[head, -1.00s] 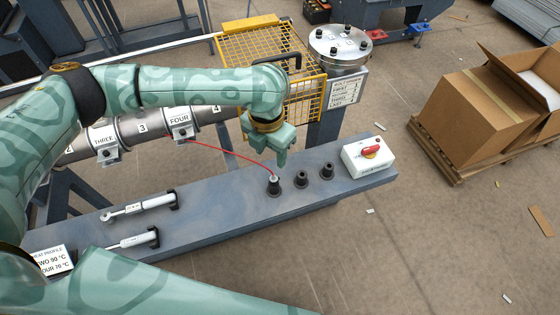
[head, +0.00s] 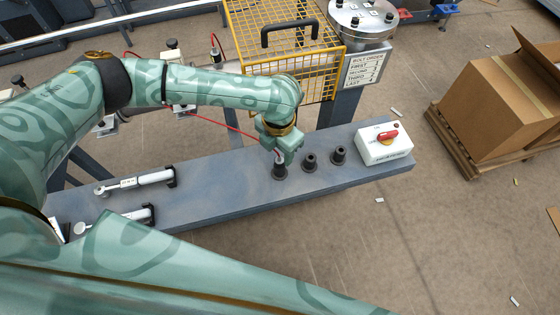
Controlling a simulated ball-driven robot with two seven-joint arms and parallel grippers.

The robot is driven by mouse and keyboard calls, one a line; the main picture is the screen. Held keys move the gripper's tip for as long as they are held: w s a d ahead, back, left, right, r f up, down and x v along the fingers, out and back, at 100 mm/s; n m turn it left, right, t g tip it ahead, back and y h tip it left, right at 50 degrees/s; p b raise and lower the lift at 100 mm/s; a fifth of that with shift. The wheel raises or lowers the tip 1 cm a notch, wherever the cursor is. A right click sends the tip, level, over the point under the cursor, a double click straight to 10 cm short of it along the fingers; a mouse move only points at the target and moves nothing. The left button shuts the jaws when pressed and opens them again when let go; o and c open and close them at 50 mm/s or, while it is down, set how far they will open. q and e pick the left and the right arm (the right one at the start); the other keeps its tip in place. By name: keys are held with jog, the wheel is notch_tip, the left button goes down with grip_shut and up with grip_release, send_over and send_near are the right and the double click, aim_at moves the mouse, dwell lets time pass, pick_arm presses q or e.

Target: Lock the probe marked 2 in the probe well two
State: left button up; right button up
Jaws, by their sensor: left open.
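A probe (head: 279,158) with a red cable stands upright in the leftmost of three black holders (head: 280,172) on the grey bench. Its marking cannot be read. My left gripper (head: 281,158) is open, pointing down at the probe's top, with its fingers beside it. I cannot tell whether they touch. The barrel with its wells is mostly hidden behind my left arm. Another upright probe (head: 215,54) with a red lead shows just above that arm; its well number is hidden. My right arm crosses the bottom of the view, and its gripper is out of sight.
Two more black holders (head: 309,162) stand right of the probe, then a white box with a red knob (head: 384,144). Two silver tools (head: 135,183) lie on the bench's left. A yellow cage (head: 250,35) and a bolted disc (head: 360,18) stand behind. The bench's middle is clear.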

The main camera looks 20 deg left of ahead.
aim_at(279, 157)
pick_arm(q)
notch_tip(279, 157, down, 4)
jog(key=shift+f+b, duration=0.15)
jog(key=shift+b, duration=0.6)
pick_arm(e)
jog(key=shift+s+f, duration=0.35)
jog(key=shift+f, duration=0.55)
pick_arm(q)
jog(key=shift+r, duration=0.2)
grip_shut()
pick_arm(e)
jog(key=shift+s+d, duration=0.15)
